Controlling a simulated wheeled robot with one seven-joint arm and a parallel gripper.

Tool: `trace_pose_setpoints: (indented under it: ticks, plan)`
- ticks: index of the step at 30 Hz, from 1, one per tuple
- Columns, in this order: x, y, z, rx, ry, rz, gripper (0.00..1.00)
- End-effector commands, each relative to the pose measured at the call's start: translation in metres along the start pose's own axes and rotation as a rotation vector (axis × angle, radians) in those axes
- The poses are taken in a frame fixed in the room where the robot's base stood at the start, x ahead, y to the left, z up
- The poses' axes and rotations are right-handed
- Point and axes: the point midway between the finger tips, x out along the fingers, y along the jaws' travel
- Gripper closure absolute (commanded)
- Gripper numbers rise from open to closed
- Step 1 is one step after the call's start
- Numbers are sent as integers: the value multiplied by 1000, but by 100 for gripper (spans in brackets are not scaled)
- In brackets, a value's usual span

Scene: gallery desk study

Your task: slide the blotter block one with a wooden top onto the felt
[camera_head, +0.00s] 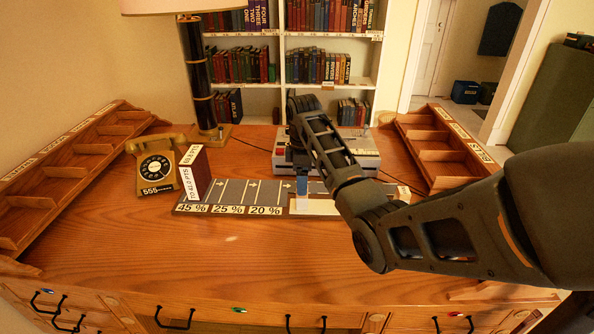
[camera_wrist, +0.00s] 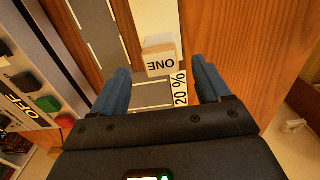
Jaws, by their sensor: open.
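A small block (camera_wrist: 160,55) marked ONE shows in the wrist view, with a white labelled face and a pale, wood-toned top. It stands just beyond my open fingertips, roughly centred between them, and is not gripped. My gripper (camera_wrist: 161,80) has two blue fingers spread apart with nothing between their tips. In the head view my gripper (camera_head: 302,186) points down at the right part of a board with grey lanes (camera_head: 235,190) and white arrows. The lanes carry 45 %, 25 % and 20 % labels. I cannot tell which surface is the felt. The block is not clear in the head view.
A grey machine (camera_head: 360,150) stands behind my gripper. A dark red box (camera_head: 196,170) and a yellow telephone (camera_head: 156,166) stand left of the lanes. Wooden racks (camera_head: 60,175) line both sides. The desk front (camera_head: 230,255) is clear.

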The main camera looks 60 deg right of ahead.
Motion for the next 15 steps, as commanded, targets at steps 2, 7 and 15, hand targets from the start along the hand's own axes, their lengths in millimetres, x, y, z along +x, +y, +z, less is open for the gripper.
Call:
trace_pose_setpoints:
  ticks: [2,7,15]
  plan:
    - [10,-1,1,0,-2,-4,23]
    - [36,-1,1,1,-1,-3,23]
    - [65,-1,0,0,-1,-3,23]
